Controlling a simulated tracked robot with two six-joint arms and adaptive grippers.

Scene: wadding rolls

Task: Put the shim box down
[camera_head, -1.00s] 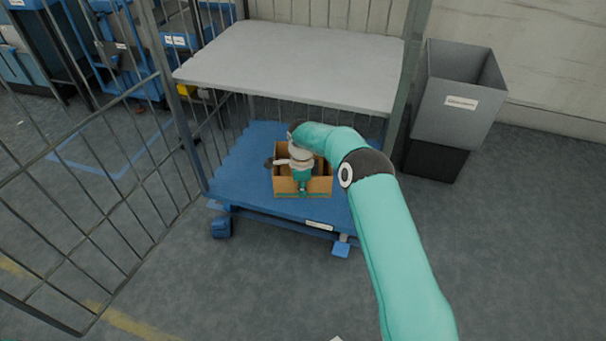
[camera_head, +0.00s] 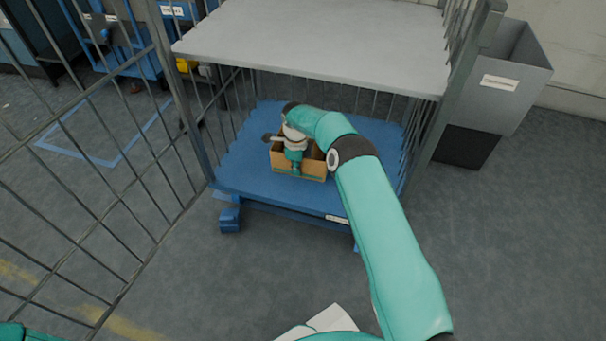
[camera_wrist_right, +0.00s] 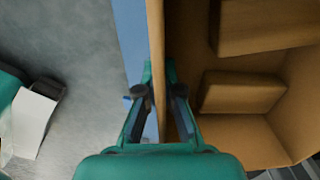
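The shim box (camera_head: 312,171) is an open brown box inside the cage trolley, over its blue deck (camera_head: 240,172) and below the grey shelf. I cannot tell whether its base touches the deck. My right gripper (camera_head: 295,167) reaches in from the right and points down at the box's near wall. In the right wrist view my right gripper (camera_wrist_right: 160,82) has one finger on each side of the box wall, closed on it. The box (camera_wrist_right: 225,122) shows brown blocks inside. My left gripper is not in view.
The grey shelf (camera_head: 320,45) hangs over the deck, close above my right arm. Mesh side panels (camera_head: 85,150) bound the trolley on the left and right. A grey bin (camera_head: 500,85) stands on the right. Blue deck is bare left of the box.

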